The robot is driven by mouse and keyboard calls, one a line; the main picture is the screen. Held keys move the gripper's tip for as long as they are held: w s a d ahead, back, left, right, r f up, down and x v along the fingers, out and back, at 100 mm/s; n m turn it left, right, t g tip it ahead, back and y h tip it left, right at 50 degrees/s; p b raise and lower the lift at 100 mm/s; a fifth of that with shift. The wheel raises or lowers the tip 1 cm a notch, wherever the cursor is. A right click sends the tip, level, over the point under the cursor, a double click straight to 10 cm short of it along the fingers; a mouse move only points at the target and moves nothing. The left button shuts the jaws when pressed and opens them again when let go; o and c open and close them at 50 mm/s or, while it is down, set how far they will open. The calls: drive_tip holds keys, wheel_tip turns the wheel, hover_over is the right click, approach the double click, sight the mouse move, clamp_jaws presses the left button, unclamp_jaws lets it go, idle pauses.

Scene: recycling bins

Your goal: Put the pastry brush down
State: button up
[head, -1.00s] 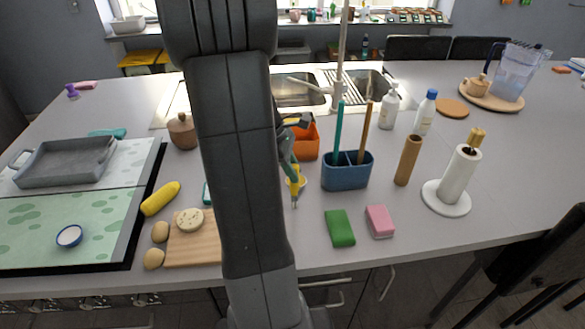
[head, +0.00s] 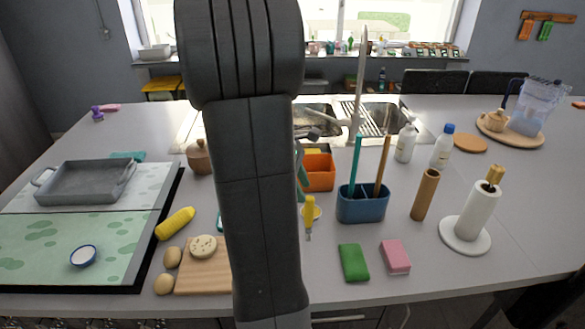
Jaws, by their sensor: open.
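A yellow-handled tool with a grey tip, which looks like the pastry brush (head: 309,211), rests against a small pale dish (head: 318,213) on the counter, its tip towards the front edge. My gripper (head: 303,182) is mostly hidden behind my arm. Only a greenish finger-like part shows at the arm's right side, above and behind the yellow handle. The gripper is open and appears apart from the tool.
An orange box (head: 320,173) stands just behind, and a blue utensil caddy (head: 362,205) to the right. A green sponge (head: 354,263) and a pink sponge (head: 396,257) lie in front. A cutting board (head: 203,277) is at left. Counter between dish and sponges is clear.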

sight(310, 197)
drive_tip(key=v, duration=0.7)
drive_tip(key=x, duration=1.2)
drive_tip(key=shift+s+f, duration=0.1)
drive_tip(key=shift+f, duration=0.1)
wheel_tip(310, 197, up, 2)
drive_tip(key=shift+r, duration=0.9)
drive_tip(key=shift+f, duration=0.1)
